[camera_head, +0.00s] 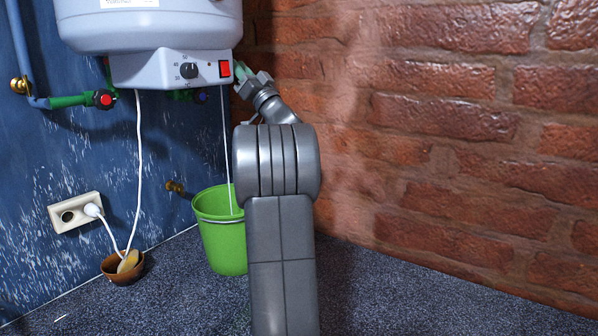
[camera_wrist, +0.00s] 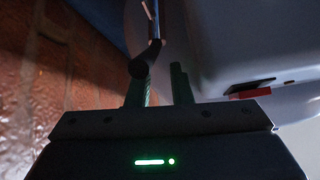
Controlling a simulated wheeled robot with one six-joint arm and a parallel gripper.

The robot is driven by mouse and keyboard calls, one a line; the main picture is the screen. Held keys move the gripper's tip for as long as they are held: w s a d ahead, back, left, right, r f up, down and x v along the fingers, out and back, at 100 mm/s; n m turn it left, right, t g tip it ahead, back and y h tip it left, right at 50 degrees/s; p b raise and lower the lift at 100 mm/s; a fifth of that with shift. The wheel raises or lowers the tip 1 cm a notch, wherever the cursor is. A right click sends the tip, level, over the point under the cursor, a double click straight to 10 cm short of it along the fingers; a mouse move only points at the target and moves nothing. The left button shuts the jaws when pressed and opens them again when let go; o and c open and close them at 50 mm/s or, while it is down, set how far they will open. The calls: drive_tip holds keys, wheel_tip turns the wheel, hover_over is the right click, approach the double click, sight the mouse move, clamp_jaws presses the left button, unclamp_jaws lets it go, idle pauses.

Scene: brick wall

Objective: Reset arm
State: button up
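My gripper (camera_head: 241,70) is at the right end of the water heater's control panel (camera_head: 158,70), close beside the red switch (camera_head: 225,69). My arm reaches up to it from the bottom of the head view. In the wrist view my gripper (camera_wrist: 160,80) shows two green fingers standing apart, with nothing visibly clamped between them. The heater's pale underside (camera_wrist: 230,45) and a red part (camera_wrist: 250,94) lie to their right. Whether a finger touches the heater cannot be told.
A green bucket (camera_head: 222,250) stands on the floor, partly behind my arm. A brown bowl (camera_head: 122,274) and a wall socket (camera_head: 72,213) are at the left. The brick wall (camera_head: 450,130) rises close on the right. A dark rod (camera_wrist: 150,40) is near the fingers.

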drive_tip(key=shift+r+n+g+h+p, duration=0.3)
drive_tip(key=shift+r+g+h+p, duration=0.75)
drive_tip(key=shift+p, duration=1.85)
drive_tip(key=shift+d+f+g+h+p, duration=0.1)
drive_tip(key=shift+g+h+p, duration=0.15)
drive_tip(key=shift+p, duration=0.05)
drive_tip(key=b+v, duration=0.4)
drive_tip(key=v, duration=0.9)
drive_tip(key=shift+f, duration=0.25)
drive_tip(key=shift+f, duration=0.15)
